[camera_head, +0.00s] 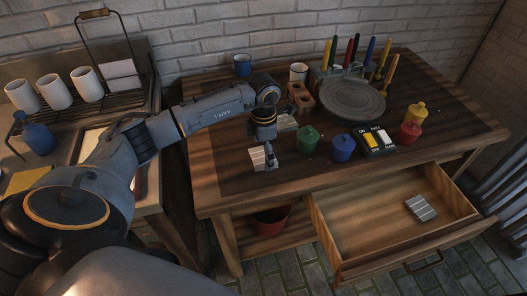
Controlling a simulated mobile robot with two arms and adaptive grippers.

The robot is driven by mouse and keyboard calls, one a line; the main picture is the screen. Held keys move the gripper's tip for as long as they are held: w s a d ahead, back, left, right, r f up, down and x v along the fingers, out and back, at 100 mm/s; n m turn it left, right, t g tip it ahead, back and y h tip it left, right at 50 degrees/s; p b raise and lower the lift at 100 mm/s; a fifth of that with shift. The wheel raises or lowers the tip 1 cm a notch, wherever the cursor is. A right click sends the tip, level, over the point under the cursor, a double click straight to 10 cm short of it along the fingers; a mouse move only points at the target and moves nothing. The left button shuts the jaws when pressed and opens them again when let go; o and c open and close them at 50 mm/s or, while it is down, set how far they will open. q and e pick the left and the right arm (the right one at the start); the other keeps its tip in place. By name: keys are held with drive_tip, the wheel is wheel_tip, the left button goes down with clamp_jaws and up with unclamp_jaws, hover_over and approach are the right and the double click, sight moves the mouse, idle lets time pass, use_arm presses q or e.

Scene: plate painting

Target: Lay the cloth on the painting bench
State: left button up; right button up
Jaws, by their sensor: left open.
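A small pale striped folded cloth (257,158) lies at the near left edge of the wooden painting bench (220,170). My left gripper (268,158) points down right at this cloth, with its fingers open; part of the cloth is hidden by them, and I cannot tell whether they touch it. A second grey-white striped folded cloth (421,208) lies in the bench's open drawer (365,222). My right gripper is not in view.
Near my gripper stand a green pot (307,140), a blue pot (342,149) and a switch box (376,141). Behind are a round turntable (350,101) and upright brushes. The open drawer juts out in front. The bench's left top is mostly bare.

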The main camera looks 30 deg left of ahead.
use_arm(q)
drive_tip(key=shift+r, duration=0.1)
drive_tip(key=shift+r, duration=0.25)
wheel_tip(320, 180, up, 12)
drive_tip(key=b, duration=0.1)
drive_tip(key=shift+f, duration=0.15)
idle(0.4)
